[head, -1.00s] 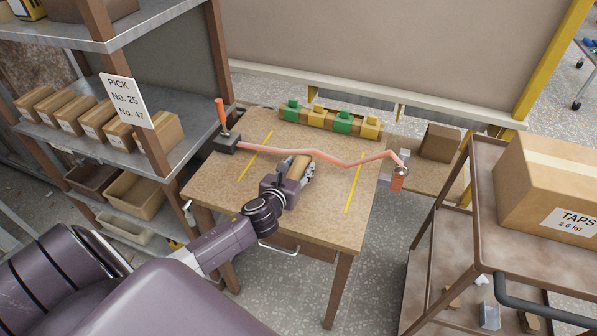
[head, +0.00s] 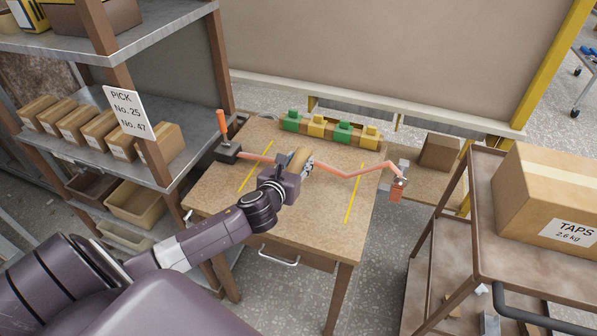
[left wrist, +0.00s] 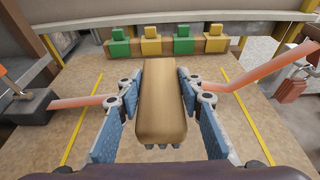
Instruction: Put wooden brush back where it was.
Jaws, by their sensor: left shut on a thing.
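My left gripper (head: 301,168) is shut on the wooden brush (head: 299,157), over the middle of the wooden table. In the left wrist view the brush (left wrist: 162,105) is a long tan block, lengthwise between the two blue-padded fingers (left wrist: 158,80). Dark bristle tips show under its near end. The pads stand along its left and right sides. I cannot tell how far the brush is above the tabletop. My right gripper is not in view.
Green and yellow blocks (head: 317,125) stand at the back edge.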

